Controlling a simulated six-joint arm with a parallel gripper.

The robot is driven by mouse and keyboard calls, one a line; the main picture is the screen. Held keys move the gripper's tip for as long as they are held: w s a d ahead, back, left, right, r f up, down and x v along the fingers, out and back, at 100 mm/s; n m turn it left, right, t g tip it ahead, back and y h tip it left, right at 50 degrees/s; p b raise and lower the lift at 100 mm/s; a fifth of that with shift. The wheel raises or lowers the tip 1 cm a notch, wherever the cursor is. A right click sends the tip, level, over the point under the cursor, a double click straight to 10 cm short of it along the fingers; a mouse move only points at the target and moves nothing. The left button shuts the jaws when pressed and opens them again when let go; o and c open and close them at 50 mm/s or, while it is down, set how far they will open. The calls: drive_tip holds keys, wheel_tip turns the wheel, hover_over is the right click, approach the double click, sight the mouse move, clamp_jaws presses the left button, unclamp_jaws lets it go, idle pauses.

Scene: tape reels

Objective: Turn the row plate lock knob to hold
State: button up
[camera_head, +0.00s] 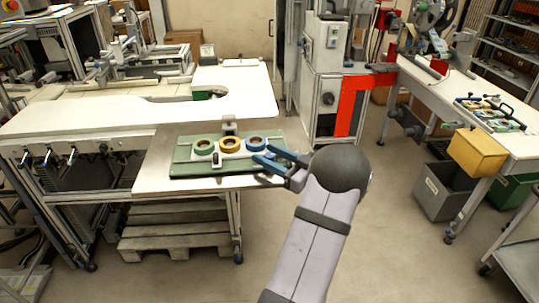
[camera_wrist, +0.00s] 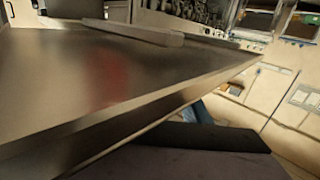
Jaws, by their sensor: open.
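In the head view a green row plate (camera_head: 183,156) lies on the metal front shelf of the table. It carries a green reel (camera_head: 203,147), a yellow reel (camera_head: 230,145) and a blue reel (camera_head: 256,144) in a row. A small dark and white fitting (camera_head: 216,159) stands at the plate's front edge, and a pale block (camera_head: 229,124) stands behind the reels. I cannot tell which is the lock knob or how it is turned. My gripper (camera_head: 262,152) has blue fingers, spread apart and empty, at the plate's right end near the blue reel. The wrist view does not clearly show the plate.
The metal shelf (camera_head: 150,180) has bare room left of the plate. A white worktop (camera_head: 80,118) lies behind it. In the wrist view a metal surface (camera_wrist: 60,75) with a sharp edge fills the left. A yellow bin (camera_head: 477,150) hangs at the right bench.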

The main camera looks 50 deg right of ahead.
drive_tip(key=c, duration=1.1)
drive_tip(key=shift+o, duration=0.2)
drive_tip(key=shift+h, duration=0.4)
drive_tip(key=m+g+h+b, duration=0.1)
drive_tip(key=m+h, duration=0.3)
drive_tip(key=h, duration=0.2)
drive_tip(key=shift+a+f, duration=0.1)
drive_tip(key=m+g+h+b, duration=0.2)
drive_tip(key=m+h, duration=0.1)
drive_tip(key=m+g+h+b, duration=0.2)
drive_tip(key=m+g+h, duration=0.1)
drive_tip(key=h, duration=0.1)
drive_tip(key=shift+w, duration=0.1)
drive_tip(key=m+g+h+b, duration=0.1)
drive_tip(key=m+g+h, duration=0.2)
drive_tip(key=g, duration=0.1)
drive_tip(key=shift+g, duration=0.3)
drive_tip(key=shift+r+m+g+h+p, duration=0.2)
drive_tip(key=shift+m+g+h+p, duration=0.4)
drive_tip(key=shift+m+g, duration=1.25)
drive_tip(key=shift+g, duration=0.55)
